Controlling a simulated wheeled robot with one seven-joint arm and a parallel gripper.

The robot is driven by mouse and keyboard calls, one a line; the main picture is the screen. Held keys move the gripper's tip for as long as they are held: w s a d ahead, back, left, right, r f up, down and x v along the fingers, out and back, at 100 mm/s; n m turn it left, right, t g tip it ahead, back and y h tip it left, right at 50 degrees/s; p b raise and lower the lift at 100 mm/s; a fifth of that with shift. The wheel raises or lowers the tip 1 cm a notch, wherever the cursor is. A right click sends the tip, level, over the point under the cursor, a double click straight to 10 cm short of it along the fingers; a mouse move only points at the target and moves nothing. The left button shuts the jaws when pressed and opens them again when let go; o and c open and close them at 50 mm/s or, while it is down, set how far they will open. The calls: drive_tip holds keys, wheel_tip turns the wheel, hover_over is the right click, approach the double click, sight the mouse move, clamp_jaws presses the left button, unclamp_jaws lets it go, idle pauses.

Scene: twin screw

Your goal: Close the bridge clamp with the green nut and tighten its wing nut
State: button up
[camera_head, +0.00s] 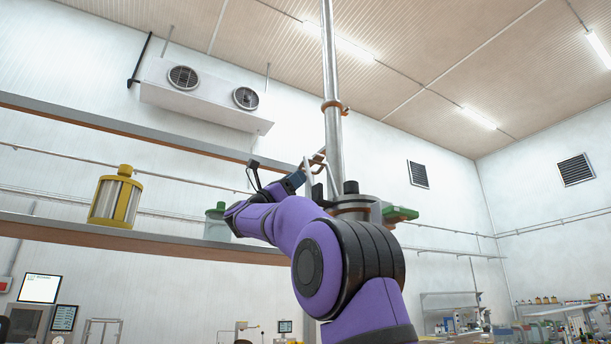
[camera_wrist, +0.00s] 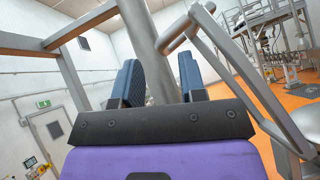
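My gripper (camera_head: 295,182) is beside the vertical steel pole, at the end of my purple arm. In the wrist view its two blue-padded fingers (camera_wrist: 160,84) stand apart with nothing between them. The pole (camera_wrist: 148,40) shows behind the gap. A grey metal bar with a rounded end (camera_wrist: 178,34) crosses close beyond the fingertips, to the right; I cannot tell whether they touch. In the head view a thin bent metal part (camera_head: 317,166) is next to the pole by my gripper. A green part (camera_head: 400,213) juts out right of the pole, partly behind my arm. No wing nut can be made out.
The pole (camera_head: 332,70) rises to the ceiling and carries a copper-coloured ring (camera_head: 335,106). A shelf (camera_head: 150,238) at left holds a yellow canister (camera_head: 117,197) and a grey-green one (camera_head: 217,226) near my arm. Another beam (camera_head: 100,121) runs above the shelf.

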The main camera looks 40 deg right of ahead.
drive_tip(key=shift+f+x, duration=0.25)
drive_tip(key=shift+x, duration=1.6)
drive_tip(key=shift+s+d, duration=0.1)
drive_tip(key=shift+d, duration=0.1)
clamp_jaws()
